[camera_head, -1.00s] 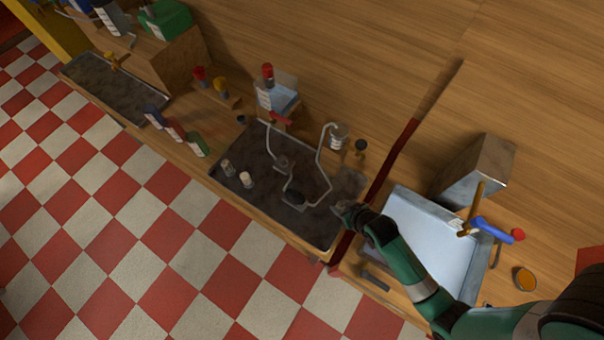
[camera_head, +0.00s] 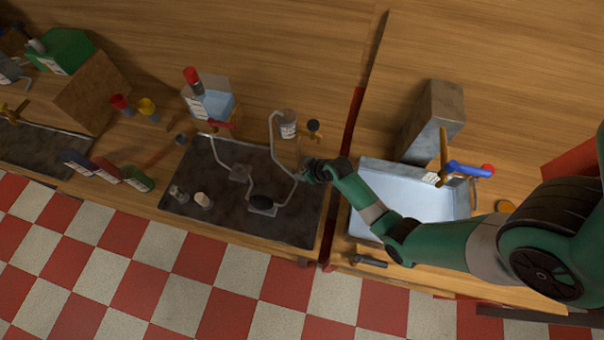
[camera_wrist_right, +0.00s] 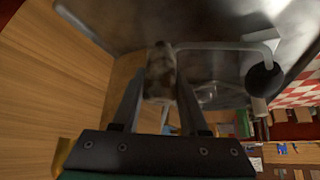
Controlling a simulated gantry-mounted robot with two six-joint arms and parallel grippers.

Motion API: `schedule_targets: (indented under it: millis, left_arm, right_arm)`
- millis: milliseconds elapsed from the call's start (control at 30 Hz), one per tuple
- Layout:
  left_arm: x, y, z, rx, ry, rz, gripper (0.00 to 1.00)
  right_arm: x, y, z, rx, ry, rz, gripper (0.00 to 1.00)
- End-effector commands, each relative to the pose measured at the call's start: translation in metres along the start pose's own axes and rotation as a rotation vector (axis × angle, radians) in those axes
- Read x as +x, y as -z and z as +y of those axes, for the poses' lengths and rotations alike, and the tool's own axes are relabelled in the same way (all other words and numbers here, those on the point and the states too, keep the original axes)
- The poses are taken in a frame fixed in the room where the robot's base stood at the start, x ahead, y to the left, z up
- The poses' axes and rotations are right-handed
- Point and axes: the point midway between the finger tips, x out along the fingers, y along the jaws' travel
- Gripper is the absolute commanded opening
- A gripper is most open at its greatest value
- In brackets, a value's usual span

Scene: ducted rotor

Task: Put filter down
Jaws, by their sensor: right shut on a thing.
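My right gripper (camera_head: 308,172) is over the back right part of the dark tray (camera_head: 228,215). In the right wrist view its two fingers (camera_wrist_right: 160,98) are shut on a mottled grey-brown cylinder, which I take to be the filter (camera_wrist_right: 160,72). The head view does not clearly show this cylinder at the gripper. I cannot tell whether its far end touches anything. My left gripper is not in view.
Bent grey tubes (camera_head: 276,147) rise from the tray close left of my gripper. A labelled canister (camera_head: 288,124) stands behind it. Two small cylinders stand at the tray's left. A pale blue sink-like basin (camera_head: 440,205) lies to the right, under my arm.

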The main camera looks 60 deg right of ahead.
Motion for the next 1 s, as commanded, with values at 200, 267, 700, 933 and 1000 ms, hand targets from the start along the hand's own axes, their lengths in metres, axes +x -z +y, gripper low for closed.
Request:
schedule_targets:
  millis: [200,267,700,933,1000]
  left_arm:
    - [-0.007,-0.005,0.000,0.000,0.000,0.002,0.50]
    - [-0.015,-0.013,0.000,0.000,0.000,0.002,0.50]
    - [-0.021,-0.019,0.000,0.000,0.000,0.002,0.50]
    - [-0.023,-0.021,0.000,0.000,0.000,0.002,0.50]
    - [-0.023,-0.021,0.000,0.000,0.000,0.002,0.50]
  right_arm:
    - [0.010,0.000,0.004,-0.001,0.000,0.001,0.00]
    - [0.020,-0.002,0.007,-0.001,-0.001,0.001,0.00]
    - [0.041,-0.016,0.007,-0.001,0.000,0.001,0.00]
    - [0.044,-0.018,0.007,-0.001,0.000,0.000,0.60]
    - [0.044,-0.018,0.007,-0.001,0.000,0.000,0.72]
